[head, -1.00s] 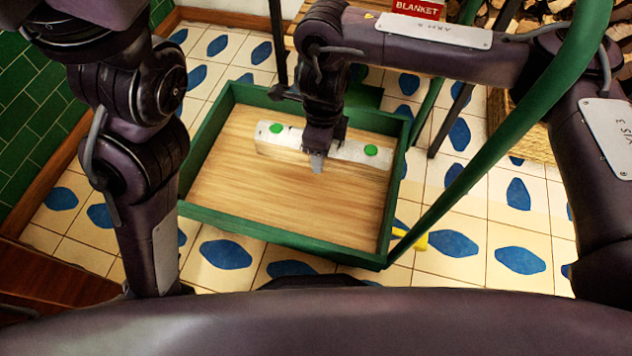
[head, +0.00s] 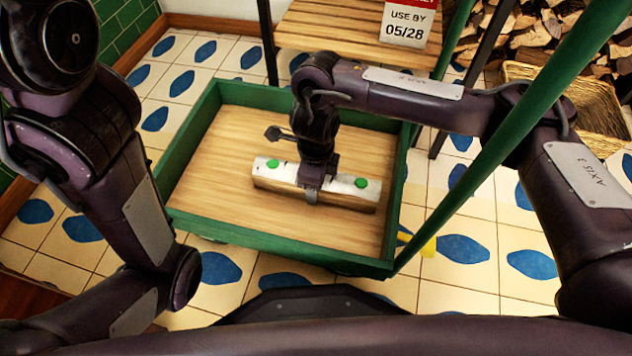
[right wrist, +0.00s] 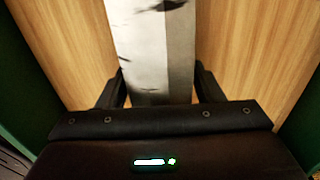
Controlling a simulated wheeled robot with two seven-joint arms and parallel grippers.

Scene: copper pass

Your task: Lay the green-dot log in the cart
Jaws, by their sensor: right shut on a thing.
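The green-dot log (head: 345,186) is a squared log with pale bark and two green dots on top. It lies crosswise inside the green-walled cart (head: 250,232), over its wooden floor, right of the middle. It looks low in the cart, but I cannot tell for sure whether it touches the floor. My right gripper (head: 312,195) comes from above and is shut on the log between the two dots. In the right wrist view the log (right wrist: 150,45) runs between the two fingers (right wrist: 162,88). My left arm is at the left, with its gripper out of view.
A green handle bar (head: 480,150) slants up from the cart's front right corner. A slatted wooden bench (head: 330,35) with a date sign (head: 407,22) stands behind. A wicker basket (head: 590,115) and firewood (head: 525,40) are at the back right. The cart's left floor is clear.

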